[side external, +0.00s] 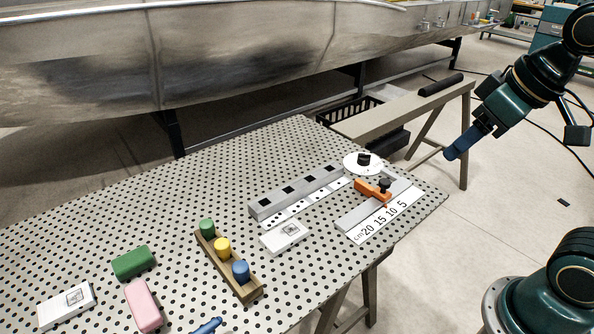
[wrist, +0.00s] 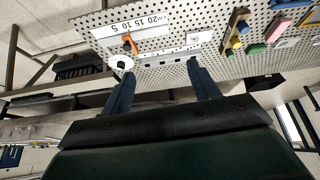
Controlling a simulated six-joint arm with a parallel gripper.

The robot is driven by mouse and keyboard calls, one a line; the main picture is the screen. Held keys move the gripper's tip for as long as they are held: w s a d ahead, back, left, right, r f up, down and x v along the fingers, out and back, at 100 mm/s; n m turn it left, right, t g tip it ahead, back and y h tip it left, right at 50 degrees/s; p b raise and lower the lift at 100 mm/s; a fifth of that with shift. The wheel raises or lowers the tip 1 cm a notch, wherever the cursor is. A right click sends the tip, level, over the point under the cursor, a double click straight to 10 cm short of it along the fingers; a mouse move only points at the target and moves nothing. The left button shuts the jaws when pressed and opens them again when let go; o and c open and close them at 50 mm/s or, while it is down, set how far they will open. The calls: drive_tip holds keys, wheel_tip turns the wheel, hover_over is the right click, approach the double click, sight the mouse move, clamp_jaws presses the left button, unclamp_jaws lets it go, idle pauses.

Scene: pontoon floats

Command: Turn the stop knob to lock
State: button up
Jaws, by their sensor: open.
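An orange stop (side external: 372,190) with a small black knob (side external: 385,183) sits on a grey rail beside a white centimetre scale (side external: 385,222) at the table's right end. Just behind it is a white round dial (side external: 350,163) with a black knob (side external: 363,158) on top. I cannot read its marks. In the wrist view, the orange stop (wrist: 131,43) and the dial (wrist: 121,62) lie beyond the left fingertip. My gripper (side external: 452,153) hangs in the air right of the table, apart from both knobs. In the wrist view its blue fingers (wrist: 160,68) are spread and empty.
A long grey block (side external: 295,193) with dark squares lies left of the dial. A wooden holder with coloured pegs (side external: 228,265), a white box (side external: 284,236), and green (side external: 133,262) and pink (side external: 143,305) blocks lie further left. A metal hull (side external: 200,60) stands behind the perforated table.

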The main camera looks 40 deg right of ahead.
drive_tip(key=w+d+n, duration=0.1)
drive_tip(key=w+d, duration=0.3)
drive_tip(key=w, duration=0.8)
drive_tip(key=n+g+y, duration=0.1)
drive_tip(key=n+y, duration=0.1)
drive_tip(key=n, duration=0.1)
hover_over(366, 154)
drive_tip(key=s+d, duration=0.2)
drive_tip(key=s, duration=0.3)
wheel_tip(366, 154, down, 19)
drive_tip(key=shift+f, duration=0.15)
drive_tip(key=x, duration=1.3)
drive_tip(key=shift+f, duration=0.4)
drive_tip(key=c, duration=1)
